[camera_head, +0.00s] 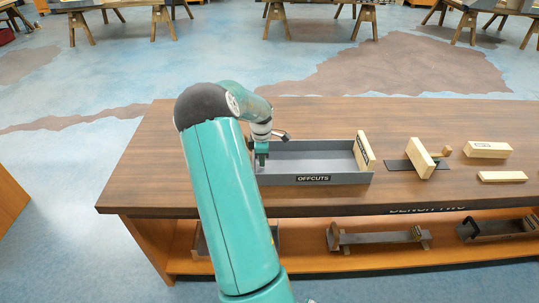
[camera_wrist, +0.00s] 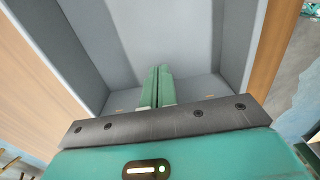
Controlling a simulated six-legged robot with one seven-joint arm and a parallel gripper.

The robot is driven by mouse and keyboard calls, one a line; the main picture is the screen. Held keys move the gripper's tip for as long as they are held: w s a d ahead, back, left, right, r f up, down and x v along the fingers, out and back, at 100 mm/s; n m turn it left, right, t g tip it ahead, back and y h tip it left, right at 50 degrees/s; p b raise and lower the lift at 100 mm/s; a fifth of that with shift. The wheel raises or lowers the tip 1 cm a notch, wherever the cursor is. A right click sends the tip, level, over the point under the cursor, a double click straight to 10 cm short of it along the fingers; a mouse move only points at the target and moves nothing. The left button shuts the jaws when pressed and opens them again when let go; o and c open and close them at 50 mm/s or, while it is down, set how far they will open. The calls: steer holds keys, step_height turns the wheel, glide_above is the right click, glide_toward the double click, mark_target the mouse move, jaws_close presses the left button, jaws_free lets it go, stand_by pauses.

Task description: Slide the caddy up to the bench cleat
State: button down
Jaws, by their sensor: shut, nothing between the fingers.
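The caddy is a grey open tray (camera_head: 310,163) labelled OFFCUTS, lying lengthwise on the wooden bench. Its grey inside walls also fill much of the wrist view (camera_wrist: 85,40). A pale upright wooden block with a small label, which looks like the bench cleat (camera_head: 365,152), stands at the caddy's right end. I cannot tell whether the two touch. My gripper (camera_head: 261,160) points down at the caddy's left end. In the wrist view its green fingers (camera_wrist: 157,85) are together and empty, reaching into the tray. Whether they touch a wall is unclear.
Right of the cleat, another pale block (camera_head: 421,158) stands on a dark plate (camera_head: 405,166). Two more pale blocks (camera_head: 487,149) (camera_head: 502,176) lie farther right. The bench top (camera_head: 330,115) is clear behind the caddy. A lower shelf holds wooden tools (camera_head: 380,237).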

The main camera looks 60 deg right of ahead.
steer(key=shift+w+a, duration=0.25)
steer(key=shift+w, duration=0.2)
